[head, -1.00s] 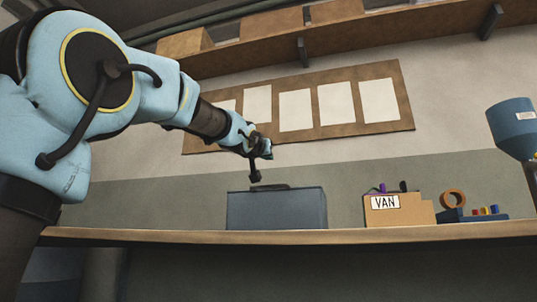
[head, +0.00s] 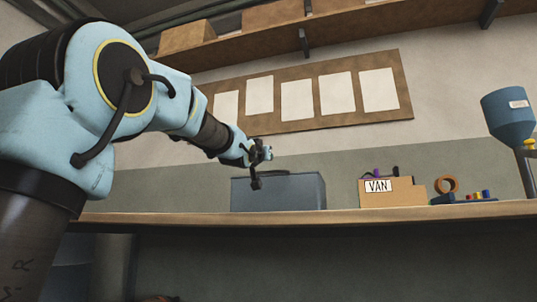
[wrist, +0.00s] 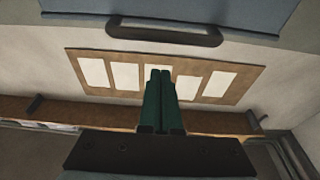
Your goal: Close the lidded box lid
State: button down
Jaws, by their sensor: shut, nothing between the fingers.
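The lidded box (head: 292,194) is grey-blue and stands on the bench in the head view. Its top looks level from this low angle, and I see no raised lid; I cannot tell whether the lid is fully down. In the wrist view a grey-blue panel of the box (wrist: 235,14) fills the top edge, with a dark handle (wrist: 165,36) along it.
On the bench (head: 400,212), right of the box, stand a cardboard box marked VAN (head: 395,194), a brown ring (head: 445,184) and small coloured pieces. A blue hopper (head: 510,117) is at the far right. A pinboard with papers (head: 300,125) hangs behind.

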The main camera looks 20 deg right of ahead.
aim_at(272, 176)
jog(key=shift+f+b, duration=1.9)
jog(key=shift+f, duration=1.3)
notch_tip(272, 176, up, 6)
jog(key=s+p, duration=0.1)
jog(key=p, duration=0.3)
jog(key=s+a+f, duration=0.5)
jog(key=f, duration=0.2)
jog(key=shift+s+a+f+p, duration=0.15)
jog(key=shift+f+p, duration=0.15)
jog(key=shift+p, duration=0.05)
